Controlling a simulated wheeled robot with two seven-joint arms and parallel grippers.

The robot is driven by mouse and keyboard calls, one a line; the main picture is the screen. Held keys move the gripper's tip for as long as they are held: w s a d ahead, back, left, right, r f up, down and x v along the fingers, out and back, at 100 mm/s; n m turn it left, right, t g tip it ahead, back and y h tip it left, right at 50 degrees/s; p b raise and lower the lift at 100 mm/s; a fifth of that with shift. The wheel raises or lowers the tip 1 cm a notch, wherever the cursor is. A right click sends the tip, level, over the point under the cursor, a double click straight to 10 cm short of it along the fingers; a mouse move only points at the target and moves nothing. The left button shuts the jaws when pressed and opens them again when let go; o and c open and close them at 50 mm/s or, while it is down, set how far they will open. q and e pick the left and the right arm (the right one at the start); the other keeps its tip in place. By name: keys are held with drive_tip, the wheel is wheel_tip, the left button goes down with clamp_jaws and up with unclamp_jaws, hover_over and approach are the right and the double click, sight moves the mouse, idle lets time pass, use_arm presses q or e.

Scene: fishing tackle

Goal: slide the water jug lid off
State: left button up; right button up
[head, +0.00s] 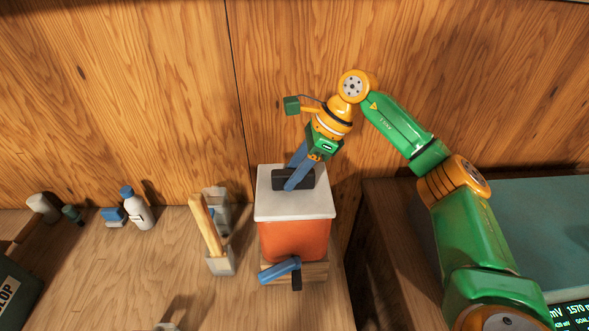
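The water jug (293,240) is an orange-red box with a flat white lid (268,207). The lid sits on top of the jug and carries a dark handle block (309,180). My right gripper (292,178) reaches down to this handle from above, with one blue finger in front of it and the other behind. Whether the fingers press on the handle cannot be made out. A blue tap lever (279,270) sticks out at the jug's lower front. My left gripper is not in view.
The jug rests on a wooden block (316,271) near the bench's right edge. Left of it stand a grey holder with a wooden handle (206,228) and a white bottle with a blue cap (139,211). A wooden wall rises behind.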

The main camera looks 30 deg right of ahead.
sight(284, 172)
clamp_jaws()
drive_tip(key=shift+w+r+p, duration=0.1)
drive_tip(key=shift+r+p, duration=0.6)
wheel_tip(284, 172, up, 3)
drive_tip(key=shift+f+p, duration=0.2)
drive_tip(key=shift+p, duration=1.05)
drive_tip(key=shift+f, duration=0.1)
